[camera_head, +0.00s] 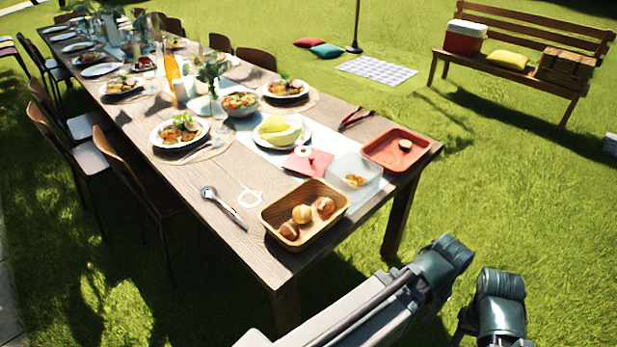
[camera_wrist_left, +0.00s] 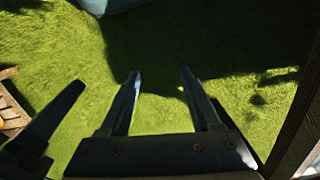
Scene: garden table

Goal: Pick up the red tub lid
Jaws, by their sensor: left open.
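The red tub lid (camera_head: 308,161) is a flat red square with a pale round mark. It lies on the table beside a clear plastic tub (camera_head: 355,177) with a little food in it. My left gripper (camera_wrist_left: 160,75) shows in the left wrist view, its two fingers apart with only grass seen between them. The lid is not in that view. In the head view only links of my arms show at the lower right, clear of the table; neither gripper's fingers are visible there.
Near the lid are a wooden tray (camera_head: 265,217) with rolls, a red tray (camera_head: 371,151), tongs (camera_head: 356,117), a plate (camera_head: 304,137) with green-yellow food, and a ladle (camera_head: 226,208). A bench (camera_head: 479,60) stands at the back right. Open grass lies right of the table.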

